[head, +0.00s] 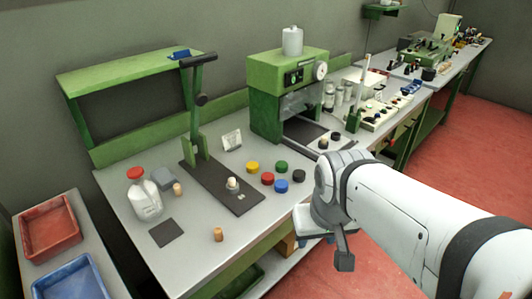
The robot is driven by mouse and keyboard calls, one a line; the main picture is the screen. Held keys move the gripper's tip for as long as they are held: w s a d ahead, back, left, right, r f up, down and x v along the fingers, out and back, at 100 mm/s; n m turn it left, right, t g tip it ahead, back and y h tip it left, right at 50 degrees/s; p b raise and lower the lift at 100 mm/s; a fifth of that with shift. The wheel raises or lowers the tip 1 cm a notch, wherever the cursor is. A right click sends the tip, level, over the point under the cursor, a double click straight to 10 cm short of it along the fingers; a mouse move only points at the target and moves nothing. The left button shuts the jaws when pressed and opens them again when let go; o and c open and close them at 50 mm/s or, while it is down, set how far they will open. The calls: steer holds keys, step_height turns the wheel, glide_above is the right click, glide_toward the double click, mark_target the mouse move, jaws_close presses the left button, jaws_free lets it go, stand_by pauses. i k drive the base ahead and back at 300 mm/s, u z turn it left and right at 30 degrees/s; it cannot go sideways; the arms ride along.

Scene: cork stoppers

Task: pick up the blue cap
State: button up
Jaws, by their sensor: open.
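The blue cap (281,187) lies on the grey workbench, at the front of a small cluster of round caps. The red cap (267,179) is just left of it, the green cap (282,167) is behind it, and the black cap (299,176) is to its right. The yellow cap (253,168) is at the back left. My gripper (344,260) shows as a dark piece under the end of my white arm, right of and apart from the blue cap, beyond the bench's front edge. It is open; its fingers are mostly hidden, and I see nothing held.
A green lever press with a dark base plate (231,199) stands left of the caps. A green machine (283,91) is behind them. A white bottle (144,197), corks (218,234) and a dark pad (166,233) are further left. Red (50,250) and blue trays sit far left.

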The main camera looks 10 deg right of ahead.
mark_target(281, 185)
steer(key=u, duration=3.45)
steer(key=k, duration=1.75)
steer(key=z, duration=1.6)
steer(key=i, duration=0.95)
steer(key=z, duration=0.05)
